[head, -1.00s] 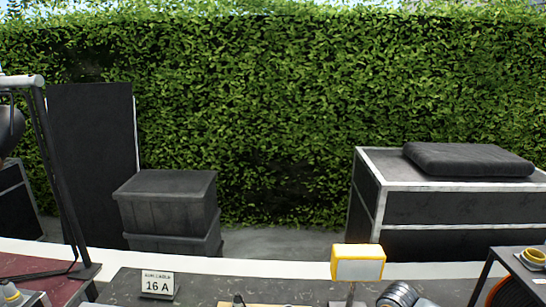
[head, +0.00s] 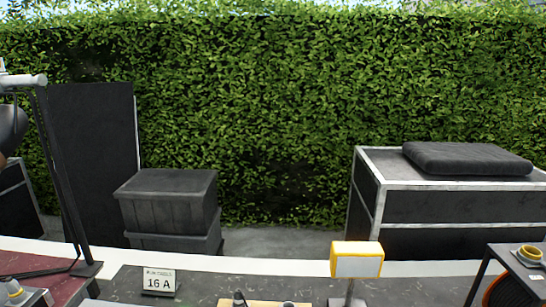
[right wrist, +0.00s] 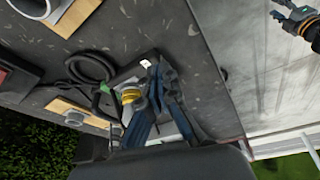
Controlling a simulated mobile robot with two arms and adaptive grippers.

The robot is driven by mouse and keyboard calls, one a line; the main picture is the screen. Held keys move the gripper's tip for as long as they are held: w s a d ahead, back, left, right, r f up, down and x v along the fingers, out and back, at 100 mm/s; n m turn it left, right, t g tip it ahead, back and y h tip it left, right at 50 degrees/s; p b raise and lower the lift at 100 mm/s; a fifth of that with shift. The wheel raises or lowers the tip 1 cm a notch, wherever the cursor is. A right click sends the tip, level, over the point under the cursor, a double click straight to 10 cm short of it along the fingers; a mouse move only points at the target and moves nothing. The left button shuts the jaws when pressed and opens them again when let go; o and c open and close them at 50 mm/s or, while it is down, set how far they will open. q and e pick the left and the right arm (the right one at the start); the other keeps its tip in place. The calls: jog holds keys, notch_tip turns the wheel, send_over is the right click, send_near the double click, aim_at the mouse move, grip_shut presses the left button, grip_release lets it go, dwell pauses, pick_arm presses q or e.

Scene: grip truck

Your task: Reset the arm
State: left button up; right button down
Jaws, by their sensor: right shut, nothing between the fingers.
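My right gripper (right wrist: 160,72) shows in the right wrist view with its blue fingers together and nothing held between them. It is over the dark worktop (right wrist: 205,85), near a yellow-ringed fitting (right wrist: 130,95). I cannot tell its height above the worktop. Neither gripper shows in the head view.
A black cable (right wrist: 90,68) lies on the worktop in the right wrist view.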

jog(key=s+d+r+m+t+h, duration=0.2)
jog(key=s+d+m+h, duration=0.1)
jog(key=s+d+m, duration=0.9)
jog(key=s+a+f+g+b, duration=0.1)
jog(key=s+f+b, duration=0.15)
jog(key=f, duration=1.45)
jog(key=s+f+g+b, duration=0.1)
jog(key=f+b, duration=0.2)
jog(key=f, duration=1.3)
pick_arm(q)
notch_tip(320, 180, down, 9)
jog(key=b, duration=0.4)
jog(key=shift+w+f, duration=0.15)
jog(key=shift+f, duration=0.05)
pick_arm(e)
jog(key=s+d+f, duration=0.2)
jog(key=s+f, duration=1.3)
jog(key=f, duration=0.3)
jog(key=shift+s+d+f+n+g, duration=0.3)
jog(key=shift+d+g, duration=0.05)
jog(key=shift+g, duration=0.05)
pick_arm(q)
jog(key=shift+o, duration=0.3)
